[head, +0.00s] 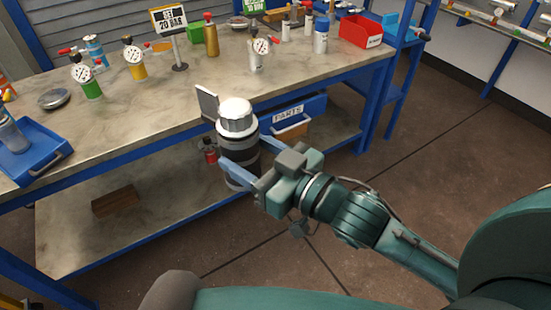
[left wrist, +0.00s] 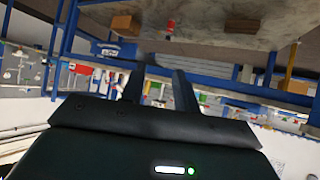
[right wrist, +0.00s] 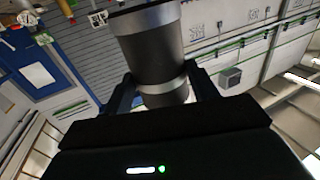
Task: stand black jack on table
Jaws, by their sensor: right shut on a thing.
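The black jack (head: 240,147) is a dark cylinder with a silver cap and a pale collar. In the head view it is upright or nearly so, in front of the table's front edge. My right gripper (head: 243,167) is shut on its lower body from the right. The right wrist view shows the dark jack body (right wrist: 152,50) between the two fingers (right wrist: 165,92). The table (head: 150,108) has a pale stained top. My left gripper (left wrist: 160,86) shows only in its wrist view, its fingers apart with nothing between them.
Gauge vessels (head: 135,58), a sign (head: 170,20) and a red bin (head: 361,31) stand along the back of the table. A blue tray (head: 28,152) sits at the left end. The front middle of the top is mostly clear. A brown block (head: 115,201) lies on the lower shelf.

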